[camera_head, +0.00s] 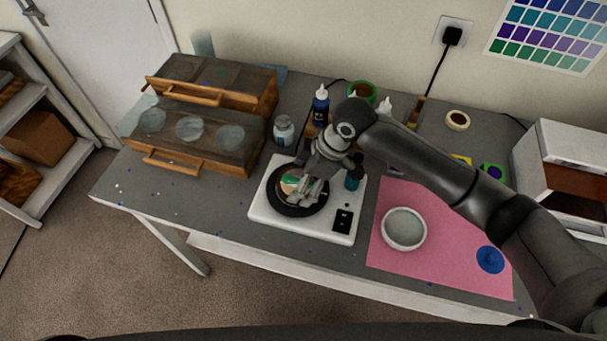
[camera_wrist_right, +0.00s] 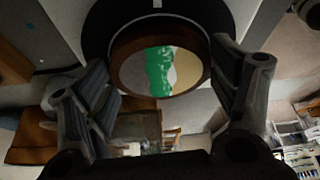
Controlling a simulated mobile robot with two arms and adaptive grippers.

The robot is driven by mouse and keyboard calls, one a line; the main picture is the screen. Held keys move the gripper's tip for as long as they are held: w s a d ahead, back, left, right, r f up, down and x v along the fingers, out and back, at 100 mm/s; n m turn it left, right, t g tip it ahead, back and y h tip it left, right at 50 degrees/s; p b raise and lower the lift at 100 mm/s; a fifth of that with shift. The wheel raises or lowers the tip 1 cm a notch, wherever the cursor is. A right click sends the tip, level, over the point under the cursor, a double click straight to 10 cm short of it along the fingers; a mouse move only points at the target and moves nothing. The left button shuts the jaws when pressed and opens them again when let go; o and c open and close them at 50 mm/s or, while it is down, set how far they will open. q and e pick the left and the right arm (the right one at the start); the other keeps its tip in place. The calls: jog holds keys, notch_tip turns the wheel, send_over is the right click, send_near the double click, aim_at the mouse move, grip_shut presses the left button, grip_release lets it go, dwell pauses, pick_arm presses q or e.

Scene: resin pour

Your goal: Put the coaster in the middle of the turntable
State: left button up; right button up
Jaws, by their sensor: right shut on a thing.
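The turntable is a black disc (camera_head: 312,207) on a white base (camera_head: 268,216) with a dark control panel. The coaster (camera_head: 288,186) is round, with a brown rim and green, cream and grey areas inside. It is at the disc, partly hidden by my gripper. My right gripper (camera_head: 300,190) reaches down over the disc and is shut on the coaster. In the wrist view the coaster (camera_wrist_right: 162,66) is between the two fingers, with the black disc (camera_wrist_right: 98,30) behind it. I cannot tell whether the coaster touches the disc. My left gripper is not in view.
A pink mat (camera_head: 400,258) holds a white round dish (camera_head: 404,229) and a blue spot (camera_head: 490,260). A wooden drawer unit (camera_head: 197,140) stands left. A jar (camera_head: 283,130) and a blue bottle (camera_head: 320,107) stand behind the turntable. The left front of the table is mostly clear.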

jog(key=shift+f, duration=0.2)
jog(key=o, duration=1)
jog(key=shift+r, duration=0.1)
jog(key=b+v, duration=0.2)
jog(key=v, duration=1)
jog(key=shift+s, duration=0.15)
